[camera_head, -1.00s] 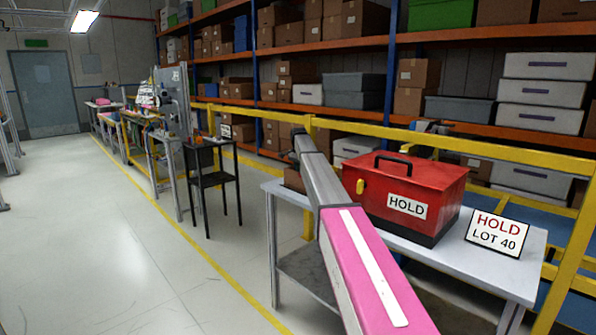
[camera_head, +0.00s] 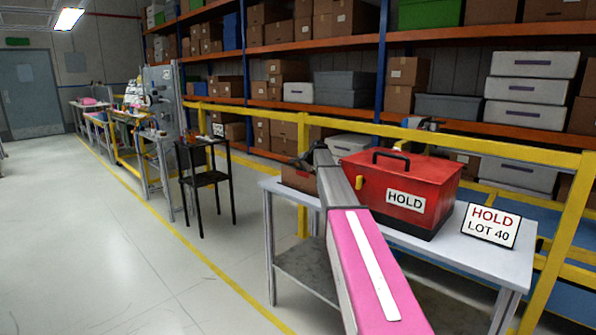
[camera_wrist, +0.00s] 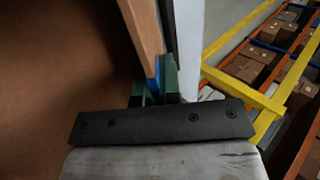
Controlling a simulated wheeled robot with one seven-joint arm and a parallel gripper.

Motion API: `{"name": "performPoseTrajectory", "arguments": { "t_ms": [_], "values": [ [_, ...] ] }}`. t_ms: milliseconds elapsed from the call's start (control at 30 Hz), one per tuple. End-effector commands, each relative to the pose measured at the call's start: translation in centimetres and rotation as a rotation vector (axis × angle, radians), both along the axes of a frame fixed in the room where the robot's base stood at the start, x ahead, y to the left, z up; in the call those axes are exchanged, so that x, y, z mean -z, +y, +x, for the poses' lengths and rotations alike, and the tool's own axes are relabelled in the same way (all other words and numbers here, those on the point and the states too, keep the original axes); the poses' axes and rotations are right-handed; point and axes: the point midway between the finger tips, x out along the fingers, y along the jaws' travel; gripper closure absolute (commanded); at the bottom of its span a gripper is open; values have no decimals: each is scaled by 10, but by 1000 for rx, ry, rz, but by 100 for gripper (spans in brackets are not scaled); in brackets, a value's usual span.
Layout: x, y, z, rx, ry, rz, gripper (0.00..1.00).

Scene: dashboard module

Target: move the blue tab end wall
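In the wrist view a tan end wall (camera_wrist: 143,32) runs up from my gripper, with a small blue tab (camera_wrist: 154,86) at its near end. My gripper (camera_wrist: 155,88) has its green fingers on either side of the blue tab, very close to it. I cannot tell whether they press on it. In the head view my gripper (camera_head: 304,161) is small and dark over a brown box (camera_head: 297,177) at the table's left end. My arm partly hides that box, and the blue tab is not visible there.
A red HOLD toolbox (camera_head: 425,180) stands close right of my arm on the grey table (camera_head: 505,258). A HOLD LOT 40 sign (camera_head: 490,225) stands at the right. A yellow rail (camera_head: 450,140) runs behind. The floor at left is clear.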

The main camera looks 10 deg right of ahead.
Motion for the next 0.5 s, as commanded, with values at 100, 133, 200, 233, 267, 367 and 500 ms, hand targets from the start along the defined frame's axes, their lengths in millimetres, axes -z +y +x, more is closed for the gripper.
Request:
{"name": "performPoseTrajectory", "arguments": {
  "t_ms": [100, 133, 200, 233, 267, 367, 500],
  "values": [
    [3, -1, -3, 0, -43, 31, 100],
    [3, -1, -3, 1, -52, 39, 100],
    [4, -2, -4, 0, -69, 52, 100],
    [4, -2, -4, -1, -76, 56, 100],
    [5, -2, -4, -1, -81, 59, 100],
    [5, -2, -4, 0, -92, 69, 100],
    [5, -2, -4, -1, -100, 73, 100]
  ]
}}
